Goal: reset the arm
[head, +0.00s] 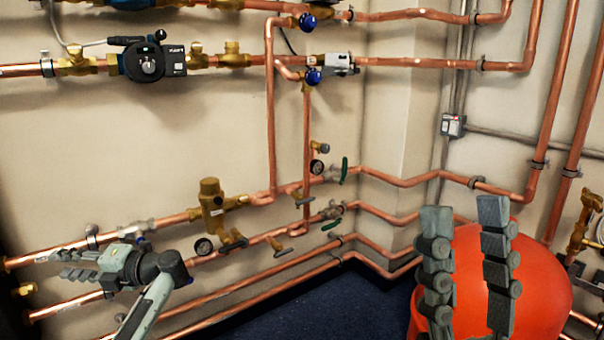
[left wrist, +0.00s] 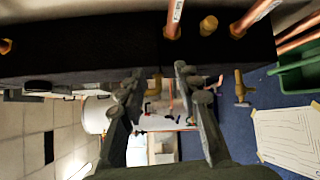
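My left gripper (head: 56,264) is at the lower left of the head view, pointing left, in front of the lower copper pipes. In the left wrist view its two fingers (left wrist: 158,70) stand apart with nothing held between them. My right gripper (head: 465,207) is at the lower right of the head view, pointing up. Its two fingers are spread with a clear gap, and it is empty. It overlaps the orange-red rounded tank (head: 542,278) in the picture; I cannot tell the distance between them.
Copper pipes (head: 420,62) run along the walls, with a black pump (head: 146,62), a brass valve (head: 211,205) and blue-handled valves (head: 313,76). Dark blue floor (head: 350,300) shows below. The left wrist view shows a green crate (left wrist: 298,75) and a paper drawing (left wrist: 290,135).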

